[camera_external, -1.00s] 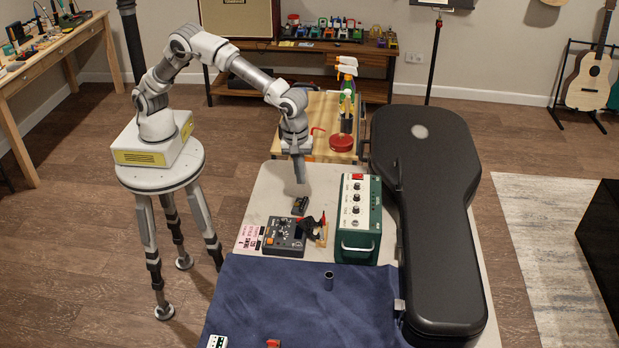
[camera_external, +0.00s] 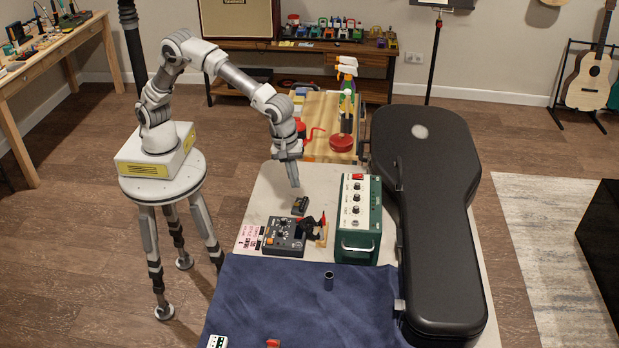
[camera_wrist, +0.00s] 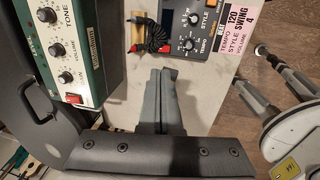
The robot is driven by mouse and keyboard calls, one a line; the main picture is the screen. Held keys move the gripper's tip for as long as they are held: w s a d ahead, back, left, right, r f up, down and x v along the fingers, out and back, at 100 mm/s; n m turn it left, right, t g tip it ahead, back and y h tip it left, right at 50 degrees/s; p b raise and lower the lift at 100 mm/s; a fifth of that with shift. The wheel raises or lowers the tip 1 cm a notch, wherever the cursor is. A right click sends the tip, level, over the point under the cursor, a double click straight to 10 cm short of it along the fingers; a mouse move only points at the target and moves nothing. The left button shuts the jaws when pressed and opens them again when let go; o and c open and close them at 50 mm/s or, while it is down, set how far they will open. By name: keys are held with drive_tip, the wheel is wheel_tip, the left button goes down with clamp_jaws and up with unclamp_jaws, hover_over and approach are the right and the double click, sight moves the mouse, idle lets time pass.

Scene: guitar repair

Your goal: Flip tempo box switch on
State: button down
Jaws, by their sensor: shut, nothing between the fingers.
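The tempo box (camera_external: 284,238), a dark grey unit with knobs and a small display, lies on the pale table beside a pink note card (camera_external: 249,238). In the wrist view the tempo box (camera_wrist: 196,28) is at the top, its far part cut off, with a STYLE knob and red marks visible. I cannot make out the position of its switch. My gripper (camera_external: 295,186) is shut and empty, pointing down above the table behind the tempo box, apart from it. In the wrist view my gripper's fingertips (camera_wrist: 161,73) are together, below the tempo box.
A green amp-like box (camera_external: 357,225) with knobs and a red switch stands to the right. A black guitar case (camera_external: 428,200) fills the right side; a blue cloth (camera_external: 300,300) covers the front.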

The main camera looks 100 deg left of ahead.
sight(304, 219)
drive_tip(key=f, duration=0.4)
drive_tip(key=w+f+b, duration=0.1)
drive_tip(key=f, duration=0.3)
drive_tip(key=w+f+b, duration=0.1)
drive_tip(key=f, duration=0.3)
drive_tip(key=shift+f, duration=0.2)
drive_tip(key=shift+r+p, duration=0.1)
drive_tip(key=shift+p, duration=0.2)
